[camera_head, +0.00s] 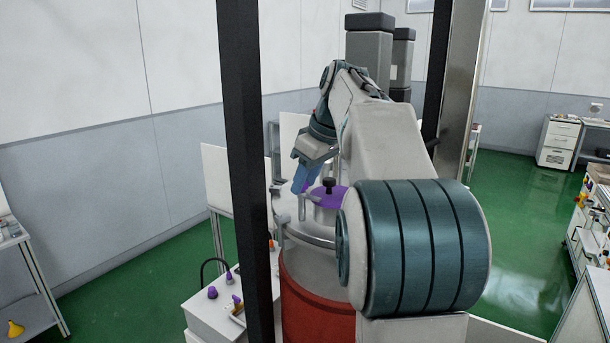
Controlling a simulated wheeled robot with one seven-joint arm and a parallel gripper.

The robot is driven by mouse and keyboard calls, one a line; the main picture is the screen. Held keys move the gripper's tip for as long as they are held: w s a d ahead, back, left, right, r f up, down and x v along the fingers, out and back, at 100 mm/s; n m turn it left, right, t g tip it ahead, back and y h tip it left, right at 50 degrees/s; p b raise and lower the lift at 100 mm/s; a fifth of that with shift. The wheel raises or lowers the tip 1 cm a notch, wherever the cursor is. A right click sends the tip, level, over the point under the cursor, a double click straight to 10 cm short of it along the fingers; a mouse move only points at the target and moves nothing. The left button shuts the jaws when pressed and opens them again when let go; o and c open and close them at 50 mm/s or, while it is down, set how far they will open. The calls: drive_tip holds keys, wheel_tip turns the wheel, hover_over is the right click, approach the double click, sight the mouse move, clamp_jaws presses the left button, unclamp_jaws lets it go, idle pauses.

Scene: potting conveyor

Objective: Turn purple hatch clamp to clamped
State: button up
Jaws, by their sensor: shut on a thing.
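A purple hatch clamp (331,196) with a black knob lies on top of the pale round lid (310,233) of a red drum-like vessel. My gripper (302,188) reaches down from my arm at the left side of the clamp. Its blue fingers are shut on the left end of the purple clamp, where a bit of purple shows beside them. The exact grip is small and partly hidden by the fingers. My large arm link covers the right side of the lid.
The red vessel body (312,312) stands below the lid. A dark upright post (245,150) stands close on the left. A white control box (212,310) with purple knobs sits at lower left. Green floor (140,265) is clear farther left.

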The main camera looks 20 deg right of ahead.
drive_tip(key=n, duration=0.2)
drive_tip(key=n+g+y, duration=0.1)
drive_tip(key=n, duration=0.1)
drive_tip(key=shift+w+d+n, duration=0.2)
drive_tip(key=shift+n, duration=0.1)
drive_tip(key=n+g+y, duration=0.1)
drive_tip(key=n, duration=0.3)
drive_tip(key=shift+w, duration=0.15)
drive_tip(key=shift+n+g, duration=0.3)
drive_tip(key=o, duration=1)
